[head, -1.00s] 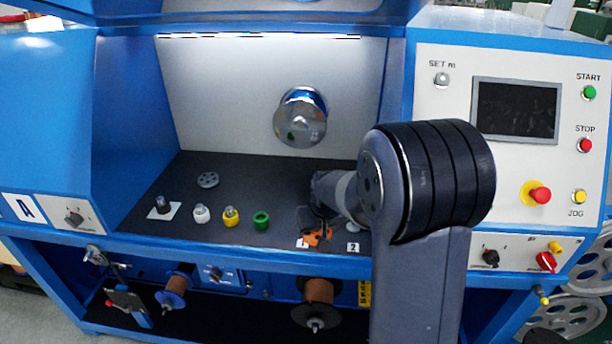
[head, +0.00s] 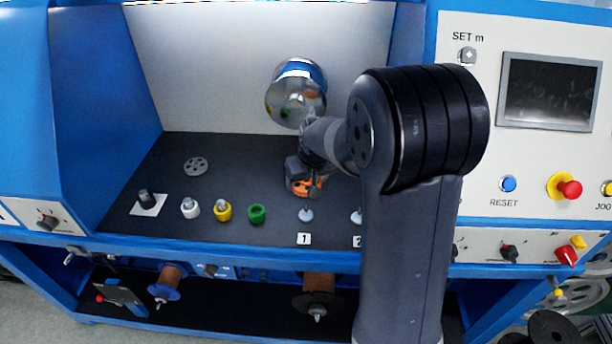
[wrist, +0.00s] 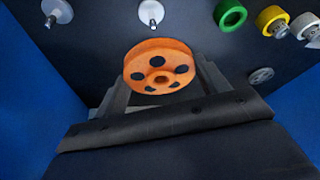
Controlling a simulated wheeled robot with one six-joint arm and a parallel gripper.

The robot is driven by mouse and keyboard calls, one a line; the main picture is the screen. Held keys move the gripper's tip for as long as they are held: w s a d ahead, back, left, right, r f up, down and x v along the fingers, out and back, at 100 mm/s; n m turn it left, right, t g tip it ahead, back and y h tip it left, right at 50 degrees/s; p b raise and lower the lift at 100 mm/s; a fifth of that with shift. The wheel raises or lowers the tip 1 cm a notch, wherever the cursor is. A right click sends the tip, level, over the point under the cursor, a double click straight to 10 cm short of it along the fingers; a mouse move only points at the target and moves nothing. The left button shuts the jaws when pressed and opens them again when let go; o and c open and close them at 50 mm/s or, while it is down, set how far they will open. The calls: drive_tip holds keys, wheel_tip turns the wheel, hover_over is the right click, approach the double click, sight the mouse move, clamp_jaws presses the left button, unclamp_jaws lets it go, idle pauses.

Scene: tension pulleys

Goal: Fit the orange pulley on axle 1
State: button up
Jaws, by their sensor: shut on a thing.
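The orange pulley (head: 314,188) is a round disc with several dark holes and a central hub. My gripper (head: 303,180) is shut on it, behind axle 1 (head: 306,214) in the head view. In the wrist view the orange pulley (wrist: 150,52) sits between the fingers of my gripper (wrist: 163,78), its holed face showing. Axle 1 (wrist: 151,12), a pale disc with a short pin, shows just beyond the pulley, apart from it. Axle 1 is bare and stands behind the label "1" (head: 304,239).
A green ring (head: 257,214), a yellow part (head: 223,210), a white part (head: 190,208) and a black part (head: 146,198) stand to the left. A grey pulley (head: 195,166) lies behind them. A metal drum (head: 296,95) juts from the back wall.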

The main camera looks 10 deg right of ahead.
drive_tip(key=b, duration=0.4)
hover_over(307, 209)
drive_tip(key=shift+f, duration=3.05)
drive_tip(key=shift+f+b, duration=0.3)
drive_tip(key=shift+b, duration=0.1)
drive_tip(key=shift+f+b, duration=1.25)
drive_tip(key=shift+f, duration=0.15)
drive_tip(key=shift+s+f+b, duration=0.1)
drive_tip(key=shift+f+b, duration=0.7)
drive_tip(key=shift+f, duration=0.05)
drive_tip(key=shift+f, duration=0.1)
drive_tip(key=o, duration=1.1)
drive_tip(key=shift+o, duration=0.2)
